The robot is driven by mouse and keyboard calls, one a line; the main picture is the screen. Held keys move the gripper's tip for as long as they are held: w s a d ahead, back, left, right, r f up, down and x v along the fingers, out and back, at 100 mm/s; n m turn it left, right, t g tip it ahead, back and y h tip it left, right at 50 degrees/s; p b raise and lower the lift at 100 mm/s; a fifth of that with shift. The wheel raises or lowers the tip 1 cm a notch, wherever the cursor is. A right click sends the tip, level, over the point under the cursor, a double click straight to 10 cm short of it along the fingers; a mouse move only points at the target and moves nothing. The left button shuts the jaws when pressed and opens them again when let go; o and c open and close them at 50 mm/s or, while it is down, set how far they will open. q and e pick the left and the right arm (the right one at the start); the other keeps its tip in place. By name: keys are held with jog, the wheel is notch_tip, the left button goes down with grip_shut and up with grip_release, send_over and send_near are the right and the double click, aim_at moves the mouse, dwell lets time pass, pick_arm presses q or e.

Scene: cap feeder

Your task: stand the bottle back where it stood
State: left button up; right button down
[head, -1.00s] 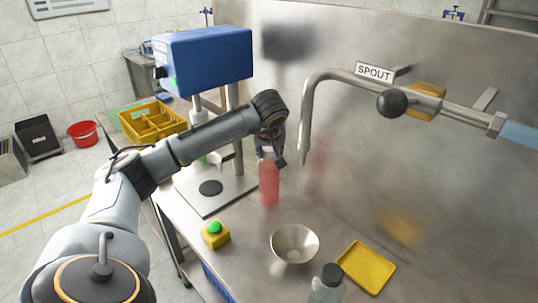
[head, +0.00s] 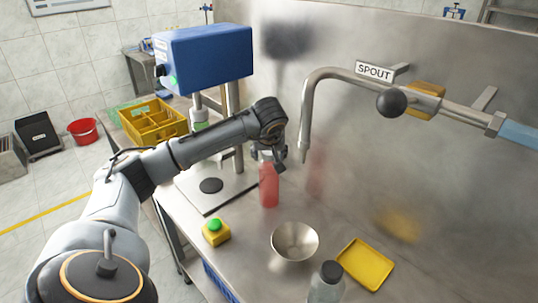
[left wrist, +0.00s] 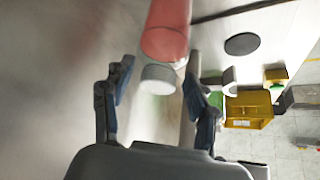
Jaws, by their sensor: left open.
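The red bottle (head: 269,187) stands upright on the steel table, just right of the press's base plate. In the left wrist view the bottle (left wrist: 167,32) shows its red body and pale grey cap (left wrist: 158,78). My left gripper (head: 268,156) is at the bottle's top. Its two fingers (left wrist: 158,84) are spread, one on each side of the cap, with a visible gap on both sides. The bottle's top is partly hidden by the gripper in the head view. My right gripper is not in view.
The press has a blue head (head: 203,58) and a base plate (head: 230,190). A spout (head: 305,110) hangs right of my gripper. A green-topped button box (head: 215,232), metal bowl (head: 295,241), yellow tray (head: 366,264) and clear dark-capped bottle (head: 327,283) are nearer.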

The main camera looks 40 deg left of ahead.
pick_arm(q)
jog(key=v, duration=1.2)
jog(key=shift+b, duration=0.45)
jog(key=shift+w+r, duration=0.1)
jog(key=shift+r, duration=0.05)
